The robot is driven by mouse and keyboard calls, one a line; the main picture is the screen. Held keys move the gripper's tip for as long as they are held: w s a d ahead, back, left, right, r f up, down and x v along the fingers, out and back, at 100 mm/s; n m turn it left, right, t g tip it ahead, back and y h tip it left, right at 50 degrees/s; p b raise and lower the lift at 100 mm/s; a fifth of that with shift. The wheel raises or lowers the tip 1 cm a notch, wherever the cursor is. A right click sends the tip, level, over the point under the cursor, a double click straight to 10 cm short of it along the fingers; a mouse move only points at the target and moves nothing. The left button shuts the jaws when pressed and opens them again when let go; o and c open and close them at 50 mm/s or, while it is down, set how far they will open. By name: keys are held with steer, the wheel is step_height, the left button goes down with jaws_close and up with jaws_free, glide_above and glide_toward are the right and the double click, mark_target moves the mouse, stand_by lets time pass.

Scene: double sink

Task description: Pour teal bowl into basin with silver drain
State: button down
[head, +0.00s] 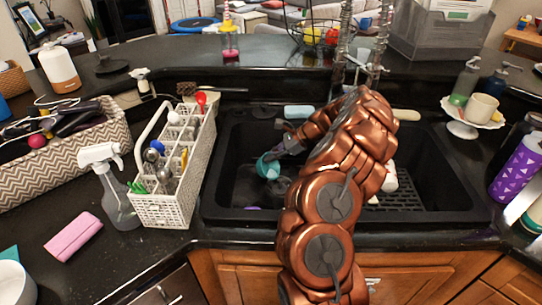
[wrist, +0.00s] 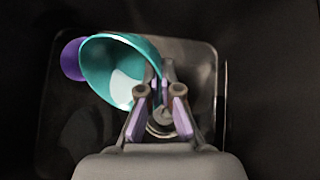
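The teal bowl (head: 268,167) is inside the left basin (head: 232,150) of the black double sink. In the wrist view the bowl (wrist: 98,72) is tipped, its open side partly facing the camera, with a pale patch inside that I cannot identify. My gripper (wrist: 161,92) is shut on the bowl's rim, one finger on each side. A round silver drain (wrist: 160,128) shows below and between the fingers, partly hidden by them. In the head view my arm hides part of the sink, and my gripper (head: 284,150) reaches into the left basin.
A purple round thing (wrist: 72,60) lies beside the bowl on the basin floor. The right basin (head: 440,180) holds a dark grid. A white utensil caddy (head: 170,205) and spray bottle (head: 118,200) stand left of the sink. The faucet (head: 345,60) rises behind.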

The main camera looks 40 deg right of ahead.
steer(key=shift+s+t+y+b, duration=0.15)
steer(key=shift+t+y+b, duration=0.2)
steer(key=shift+b, duration=0.45)
steer(key=shift+d+r, duration=0.1)
steer(key=shift+s+r+t+b, duration=0.1)
steer(key=shift+t+b, duration=0.25)
steer(key=shift+b, duration=0.1)
steer(key=shift+r, duration=0.15)
